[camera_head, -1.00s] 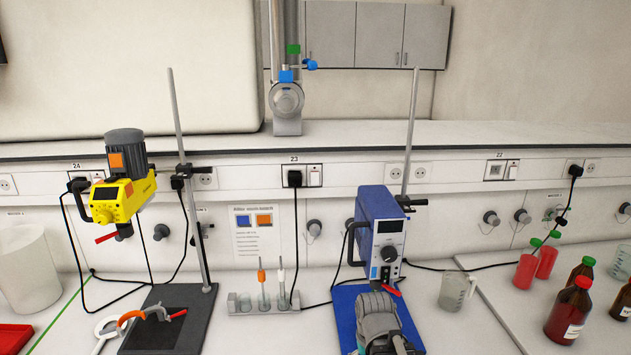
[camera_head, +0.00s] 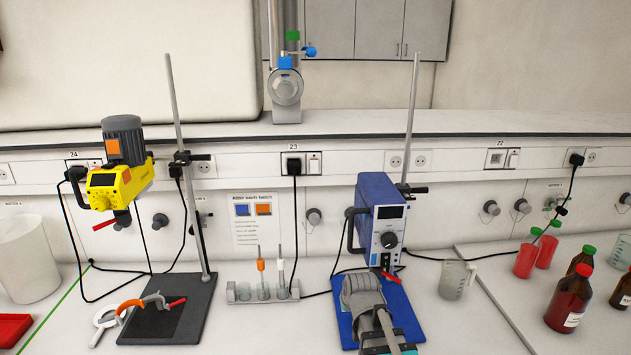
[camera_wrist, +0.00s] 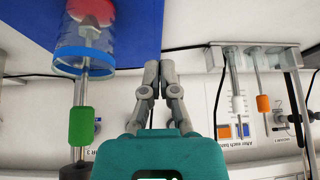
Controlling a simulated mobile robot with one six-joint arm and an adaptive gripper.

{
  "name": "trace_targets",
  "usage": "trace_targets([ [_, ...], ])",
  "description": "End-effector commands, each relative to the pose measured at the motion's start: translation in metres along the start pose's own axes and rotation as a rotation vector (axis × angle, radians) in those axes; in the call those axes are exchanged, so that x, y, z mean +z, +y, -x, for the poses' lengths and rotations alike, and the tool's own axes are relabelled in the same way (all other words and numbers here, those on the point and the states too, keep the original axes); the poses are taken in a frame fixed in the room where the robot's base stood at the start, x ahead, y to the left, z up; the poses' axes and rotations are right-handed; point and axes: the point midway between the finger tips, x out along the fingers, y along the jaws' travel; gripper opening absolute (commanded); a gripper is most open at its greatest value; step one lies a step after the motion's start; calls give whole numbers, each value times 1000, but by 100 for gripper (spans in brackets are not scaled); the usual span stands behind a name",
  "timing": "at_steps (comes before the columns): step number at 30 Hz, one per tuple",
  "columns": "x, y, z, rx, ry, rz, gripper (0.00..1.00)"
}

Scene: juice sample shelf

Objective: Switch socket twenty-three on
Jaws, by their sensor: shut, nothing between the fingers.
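Socket twenty-three (camera_head: 293,166) is on the wall rail in the head view, under the label 23, with a black plug in it. Its white rocker switch (camera_head: 314,163) sits just right of the plug; its position is too small to tell. My gripper (camera_head: 357,282) is low at the front, over the blue base plate and well below and to the right of the socket. The wrist view shows my gripper (camera_wrist: 157,68) shut and empty, its fingertips together. The socket and switch cannot be made out in the wrist view.
A blue stirrer (camera_head: 380,222) on a stand rises just behind my gripper. A tube rack (camera_head: 262,298) stands left of it, near the hanging black cable. A yellow stirrer (camera_head: 120,187) stands further left. A glass beaker (camera_head: 456,279) and bottles are to the right.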

Motion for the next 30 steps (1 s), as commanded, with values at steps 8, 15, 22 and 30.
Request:
trace_targets([
  [8, -64, -11, -16, -10, 265, 27, 0],
  [15, -116, -20, -17, -13, 495, 43, 0],
  [22, -161, -28, -10, -10, 715, 52, 0],
  [30, -207, -37, 7, 1, 973, 55, 0],
])
